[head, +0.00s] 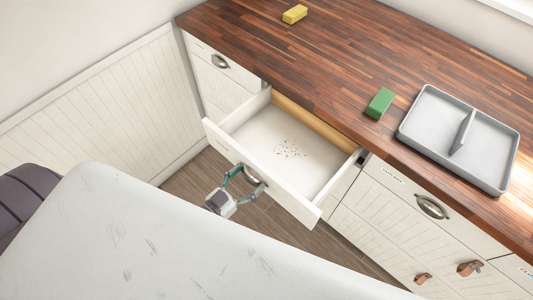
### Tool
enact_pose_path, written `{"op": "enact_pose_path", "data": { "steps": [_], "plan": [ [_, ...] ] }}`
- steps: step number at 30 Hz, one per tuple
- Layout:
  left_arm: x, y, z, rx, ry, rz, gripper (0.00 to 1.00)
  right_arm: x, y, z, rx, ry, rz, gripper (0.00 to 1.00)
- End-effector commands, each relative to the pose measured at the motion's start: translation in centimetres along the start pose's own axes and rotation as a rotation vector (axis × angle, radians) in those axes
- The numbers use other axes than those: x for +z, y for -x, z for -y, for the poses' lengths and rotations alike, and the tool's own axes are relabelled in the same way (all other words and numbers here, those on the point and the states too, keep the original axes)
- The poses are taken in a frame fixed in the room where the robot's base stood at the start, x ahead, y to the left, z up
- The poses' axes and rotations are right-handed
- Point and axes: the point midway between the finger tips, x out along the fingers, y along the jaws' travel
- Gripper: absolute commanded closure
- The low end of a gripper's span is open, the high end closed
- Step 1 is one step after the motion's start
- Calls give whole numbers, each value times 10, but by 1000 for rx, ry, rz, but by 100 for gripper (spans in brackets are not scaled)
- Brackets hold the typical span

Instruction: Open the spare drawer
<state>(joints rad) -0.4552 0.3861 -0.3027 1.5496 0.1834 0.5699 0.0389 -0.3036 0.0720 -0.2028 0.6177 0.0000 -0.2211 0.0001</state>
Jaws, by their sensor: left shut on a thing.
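A white drawer (225,138) stands pulled out from under the wooden counter (340,60). Its floor holds a scatter of small dark crumbs (289,149) and is otherwise bare. My left gripper (249,178) is at the outer side of the drawer front, shut on the drawer's handle (254,175), which it partly hides. Any label on this drawer's front is too small to read. My right gripper does not show.
A yellow sponge (294,14), a green block (380,103) and a grey divided tray (423,136) are on the counter. Closed drawers with curved handles (432,206) flank the open one. A pale worktop (150,240) fills the lower left, with wood floor (186,172) between.

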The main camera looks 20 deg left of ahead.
Motion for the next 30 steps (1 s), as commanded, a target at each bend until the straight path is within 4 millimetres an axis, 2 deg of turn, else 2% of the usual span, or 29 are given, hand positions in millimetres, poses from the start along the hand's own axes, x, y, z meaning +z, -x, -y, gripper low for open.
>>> {"op": "enact_pose_path", "data": {
  "steps": [1, 5, 9, 12, 18, 29, 30],
  "plan": [
    [-1, 18, -1, 1, 2, 9, 82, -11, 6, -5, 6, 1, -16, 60],
    [0, 50, 0, 0, 1, 8, 82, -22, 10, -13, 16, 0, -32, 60],
    [0, 75, 0, 0, 2, 5, 82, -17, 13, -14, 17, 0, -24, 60],
    [0, 87, 0, 0, 1, 3, 82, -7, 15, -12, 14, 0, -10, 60],
    [0, 98, 0, 0, 0, 0, 82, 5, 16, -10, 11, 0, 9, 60],
    [0, 99, 0, 0, 0, -1, 82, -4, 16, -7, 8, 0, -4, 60],
    [0, 99, 0, 0, 0, -1, 12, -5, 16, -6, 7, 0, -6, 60]
  ]
}}
